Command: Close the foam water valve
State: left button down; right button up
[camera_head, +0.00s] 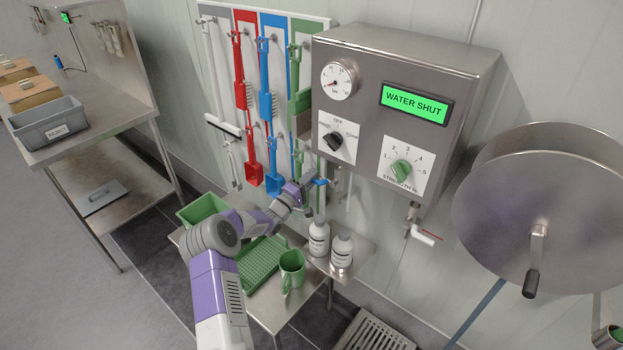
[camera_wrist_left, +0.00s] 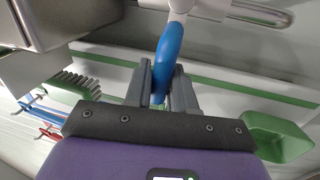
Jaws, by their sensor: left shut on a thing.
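A blue valve handle (camera_head: 321,182) is on the pipework below the steel control box (camera_head: 375,110). My left gripper (camera_head: 307,188) reaches up to it from the left. In the left wrist view, the blue handle (camera_wrist_left: 168,55) passes between the two grey fingers of my left gripper (camera_wrist_left: 163,84), which are shut on it. The box's green display (camera_head: 414,102) reads "WATER SHUT". The box also carries a round pressure gauge (camera_head: 340,80), a black knob (camera_head: 334,141) and a green knob (camera_head: 402,171). My right gripper is in neither view.
Coloured brushes and tools hang behind.

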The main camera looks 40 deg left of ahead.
pick_arm(q)
jog(key=shift+f+n, duration=0.4)
jog(key=shift+n, duration=0.2)
jog(key=c, duration=1.1)
grip_release()
jog(key=shift+r, duration=0.1)
jog(key=s+f, duration=0.1)
jog(key=s, duration=0.6)
jog(key=shift+s+f+p, duration=0.25)
jog(key=shift+p, duration=0.2)
